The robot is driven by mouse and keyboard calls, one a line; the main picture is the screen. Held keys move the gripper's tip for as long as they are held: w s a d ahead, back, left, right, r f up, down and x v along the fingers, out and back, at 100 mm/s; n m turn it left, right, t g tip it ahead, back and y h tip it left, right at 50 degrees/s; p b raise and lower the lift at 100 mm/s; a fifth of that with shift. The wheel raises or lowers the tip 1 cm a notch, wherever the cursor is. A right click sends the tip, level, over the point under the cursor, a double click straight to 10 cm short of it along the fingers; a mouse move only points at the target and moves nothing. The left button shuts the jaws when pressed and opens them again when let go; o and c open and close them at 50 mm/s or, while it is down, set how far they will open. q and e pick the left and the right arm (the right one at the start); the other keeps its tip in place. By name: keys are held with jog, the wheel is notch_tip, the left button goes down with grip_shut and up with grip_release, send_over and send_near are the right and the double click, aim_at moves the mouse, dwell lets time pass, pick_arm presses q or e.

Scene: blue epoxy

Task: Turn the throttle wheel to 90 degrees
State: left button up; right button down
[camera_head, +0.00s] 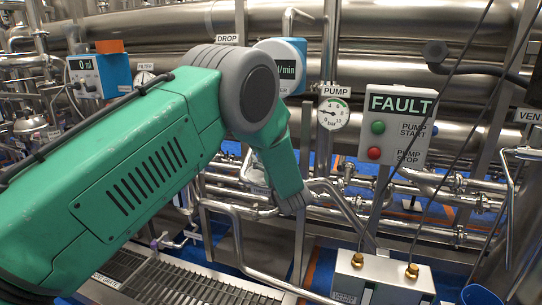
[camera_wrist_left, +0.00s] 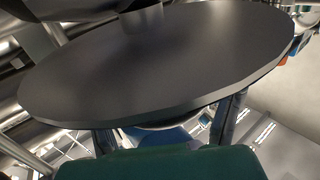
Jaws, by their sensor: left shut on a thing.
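A wide dark grey disc fills most of the left wrist view; I take it to be the throttle wheel (camera_wrist_left: 160,65). A short round stub stands at its far side. My left gripper (camera_wrist_left: 168,128) is shut on the wheel, its two dark fingers reaching up to the near rim; the fingertips and exact contact are partly hidden. In the head view my green left arm comes in from the left and bends down at the middle; the gripper and the wheel cannot be made out there. The wheel's angle cannot be read. My right gripper is not in view.
A FAULT panel (camera_head: 396,125) with a green and a red button stands at the right. A pump gauge (camera_head: 333,113) and a blue flow meter (camera_head: 287,62) are behind the arm. A metal box (camera_head: 383,278) with brass fittings is at the lower right. Steel pipes crowd the background.

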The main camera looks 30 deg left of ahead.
pick_arm(q)
jog(key=shift+d+f+n+g+y, duration=0.1)
jog(key=shift+f+n+g+y, duration=0.15)
jog(key=shift+n+g+y, duration=0.75)
jog(key=n+g+y, duration=0.1)
jog(key=g, duration=0.1)
jog(key=shift+f+n+g, duration=0.15)
jog(key=shift+n+g, duration=0.15)
jog(key=n+g+y+b, duration=0.1)
jog(key=n+g+b, duration=0.1)
jog(key=g, duration=0.1)
jog(key=shift+s+n+g+y+b, duration=0.15)
jog(key=shift+n+g+y+b, duration=0.25)
jog(key=shift+n+g+b, duration=0.75)
jog(key=shift+m+g, duration=0.25)
jog(key=shift+g, duration=0.1)
jog(key=o, duration=1.1)
jog(key=shift+a, duration=0.25)
jog(key=shift+r, duration=0.2)
